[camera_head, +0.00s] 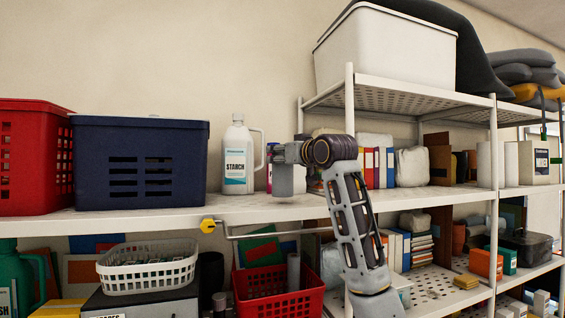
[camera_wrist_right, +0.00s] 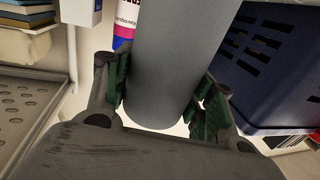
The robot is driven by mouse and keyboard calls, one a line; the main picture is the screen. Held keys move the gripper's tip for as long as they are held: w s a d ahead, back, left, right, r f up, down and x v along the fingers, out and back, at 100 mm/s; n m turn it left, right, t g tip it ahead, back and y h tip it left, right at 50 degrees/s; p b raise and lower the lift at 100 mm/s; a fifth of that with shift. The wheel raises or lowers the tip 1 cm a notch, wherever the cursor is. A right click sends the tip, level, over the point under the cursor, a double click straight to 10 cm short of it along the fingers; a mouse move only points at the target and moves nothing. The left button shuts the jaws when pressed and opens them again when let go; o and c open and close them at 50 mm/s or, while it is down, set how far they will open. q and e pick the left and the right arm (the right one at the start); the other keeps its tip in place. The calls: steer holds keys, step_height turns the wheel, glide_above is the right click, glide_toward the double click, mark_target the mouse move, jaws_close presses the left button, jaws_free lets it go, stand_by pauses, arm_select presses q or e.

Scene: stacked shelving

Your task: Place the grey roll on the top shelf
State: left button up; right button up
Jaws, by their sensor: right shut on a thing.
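The grey roll (camera_head: 283,182) is a plain upright cylinder in the head view, between the starch bottle and the books. Its lower end is close to the long white shelf (camera_head: 245,211); I cannot tell whether it touches. In the right wrist view the roll (camera_wrist_right: 170,65) fills the middle, between the green-padded fingers. My right gripper (camera_head: 284,154) is shut on the roll; it also shows in the right wrist view (camera_wrist_right: 160,95). A higher white shelf (camera_head: 405,95) is at upper right. My left gripper is not in view.
The starch bottle (camera_head: 237,160) stands left of the roll, with a dark blue basket (camera_head: 138,165) and a red basket (camera_head: 30,150) farther left. A pink and blue container (camera_wrist_right: 126,22) is close behind the roll. A white bin (camera_head: 385,47) occupies the higher shelf.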

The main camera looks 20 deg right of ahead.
steer(key=shift+f, duration=1.05)
steer(key=o, duration=1.1)
steer(key=shift+b+v, duration=2.2)
steer(key=shift+v, duration=3.85)
